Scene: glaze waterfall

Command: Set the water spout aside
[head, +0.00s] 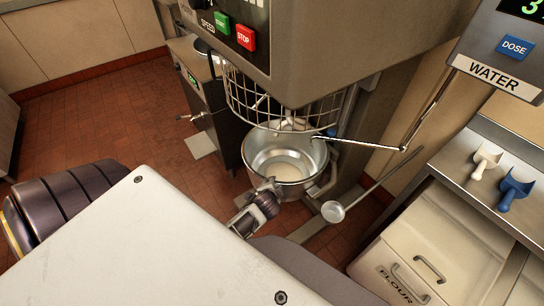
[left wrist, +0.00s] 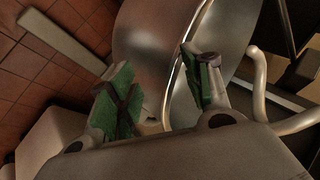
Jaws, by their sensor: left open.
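The water spout (head: 365,143) is a thin metal pipe that hangs from the unit labelled WATER (head: 490,78). It bends at a joint, and its free end reaches left over the mixing bowl (head: 313,174), just below the wire guard. My left gripper (head: 268,187) is at the near rim of the steel bowl, well apart from the spout. In the left wrist view, the green-padded fingers (left wrist: 162,88) are open, with the bowl's rim (left wrist: 176,72) running between them. I cannot tell whether they touch it. The spout cannot be made out there. My right gripper is not in view.
The mixer's wire guard (head: 270,105) surrounds the space above the bowl. A long-handled ladle (head: 333,211) is right of the bowl. White (head: 486,160) and blue (head: 515,188) scoops lie on the right counter, beside the flour bin (head: 425,240). Tiled floor (head: 110,120) is open at left.

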